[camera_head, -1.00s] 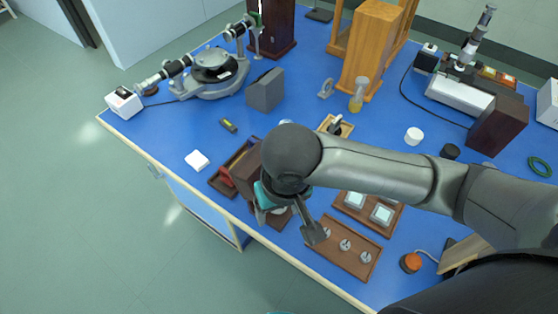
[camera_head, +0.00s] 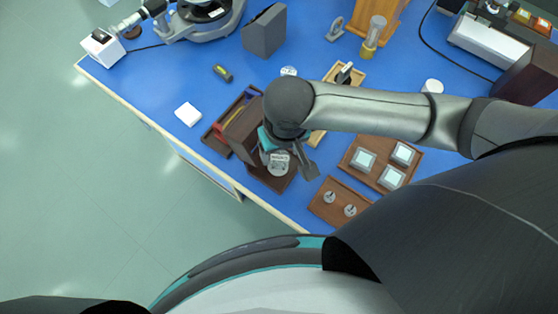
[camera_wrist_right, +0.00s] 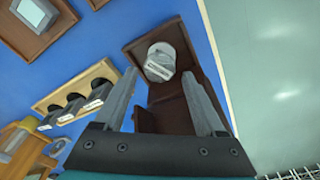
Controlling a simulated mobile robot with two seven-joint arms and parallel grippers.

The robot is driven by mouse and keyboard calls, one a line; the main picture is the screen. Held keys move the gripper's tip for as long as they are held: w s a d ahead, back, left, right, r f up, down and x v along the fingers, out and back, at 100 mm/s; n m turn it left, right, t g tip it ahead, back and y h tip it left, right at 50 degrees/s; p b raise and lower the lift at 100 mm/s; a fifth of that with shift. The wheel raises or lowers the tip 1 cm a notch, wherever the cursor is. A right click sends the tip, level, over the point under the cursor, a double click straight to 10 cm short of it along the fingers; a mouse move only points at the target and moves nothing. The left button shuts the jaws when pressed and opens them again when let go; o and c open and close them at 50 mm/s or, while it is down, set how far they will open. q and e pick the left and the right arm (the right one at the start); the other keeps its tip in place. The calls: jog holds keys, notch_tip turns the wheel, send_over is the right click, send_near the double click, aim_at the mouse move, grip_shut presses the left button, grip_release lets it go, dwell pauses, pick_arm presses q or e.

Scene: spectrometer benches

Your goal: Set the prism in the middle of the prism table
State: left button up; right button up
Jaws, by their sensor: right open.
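The spectrometer (camera_head: 170,20) is cut off at the top left of the head view. Its dark round prism table (camera_head: 203,11) bears a small pale label, and I see no prism on it. A silvery round piece with a white label (camera_head: 278,160) stands in a brown tray (camera_head: 281,184); it also shows in the wrist view (camera_wrist_right: 160,61). I cannot tell whether it is the prism. My right gripper (camera_wrist_right: 160,82) is open above that tray, its fingers apart on either side of the silvery piece in the picture. My left gripper is out of view.
A brown tray (camera_head: 371,182) with pale square glass pieces lies to the right, and a tray of small round mounts (camera_head: 341,198) in front.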

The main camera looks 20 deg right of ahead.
aim_at(279, 158)
jog(key=shift+f, duration=0.3)
jog(key=f+b, duration=0.1)
jog(key=f, duration=0.1)
jog(key=w+f+b, duration=0.1)
jog(key=f, duration=0.1)
jog(key=shift+f, duration=0.4)
jog(key=shift+c, duration=0.4)
grip_shut()
jog(key=shift+r, duration=0.15)
